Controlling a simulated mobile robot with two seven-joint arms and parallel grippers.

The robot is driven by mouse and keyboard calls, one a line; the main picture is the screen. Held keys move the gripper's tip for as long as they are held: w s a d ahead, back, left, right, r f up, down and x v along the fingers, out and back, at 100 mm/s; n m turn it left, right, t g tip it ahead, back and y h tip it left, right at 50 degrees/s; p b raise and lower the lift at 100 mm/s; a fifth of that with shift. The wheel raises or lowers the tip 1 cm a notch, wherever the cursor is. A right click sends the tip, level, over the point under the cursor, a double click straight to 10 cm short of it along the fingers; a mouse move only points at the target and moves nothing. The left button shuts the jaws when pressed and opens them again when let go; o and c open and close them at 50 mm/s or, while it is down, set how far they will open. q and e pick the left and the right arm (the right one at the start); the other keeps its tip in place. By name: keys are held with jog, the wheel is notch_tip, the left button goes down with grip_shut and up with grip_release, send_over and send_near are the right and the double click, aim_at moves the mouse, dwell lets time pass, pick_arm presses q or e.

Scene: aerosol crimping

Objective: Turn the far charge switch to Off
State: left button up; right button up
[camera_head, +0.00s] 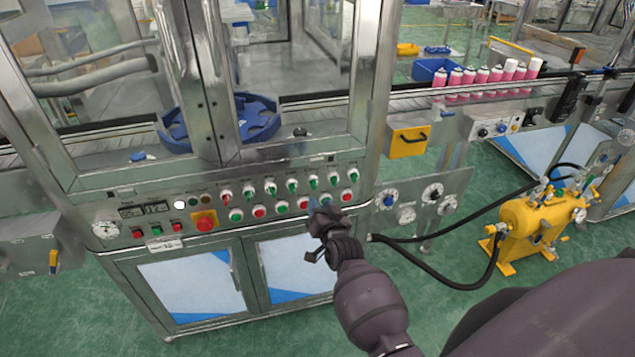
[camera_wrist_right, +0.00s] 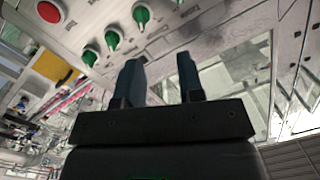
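The control panel (camera_head: 160,228) on the machine front carries a row of rotary switches, mostly green, such as one green switch (camera_head: 270,187); one at the row's left end is red (camera_head: 226,196). The labels are too small to read, so I cannot tell which is the far charge switch. My right gripper (camera_head: 318,222) is just in front of the panel's lower right part, below the switches. In the right wrist view its two fingers (camera_wrist_right: 160,82) stand apart with nothing between them. Green knobs (camera_wrist_right: 112,40) show beyond the fingertips, apart from them. My left gripper is not in view.
Green and red push buttons (camera_head: 259,211) line up below the switches. A large red knob on a yellow plate (camera_head: 205,221) sits further left. A gauge plate (camera_head: 432,193) and black hoses (camera_head: 455,285) are right of my arm, with a yellow tank (camera_head: 535,225) beyond.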

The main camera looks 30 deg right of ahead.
aim_at(316, 186)
jog(key=w+d+b, duration=0.1)
jog(key=w+b, duration=0.1)
jog(key=w, duration=0.1)
jog(key=w+d+f+m+b, duration=0.1)
jog(key=w+d+b, duration=0.1)
jog(key=w, duration=0.1)
jog(key=w+d+f+m+h+b, duration=0.1)
jog(key=w+b, duration=0.1)
jog(key=w, duration=0.1)
jog(key=shift+w+d, duration=0.2)
jog(key=shift+d, duration=0.05)
dwell(0.4)
grip_shut()
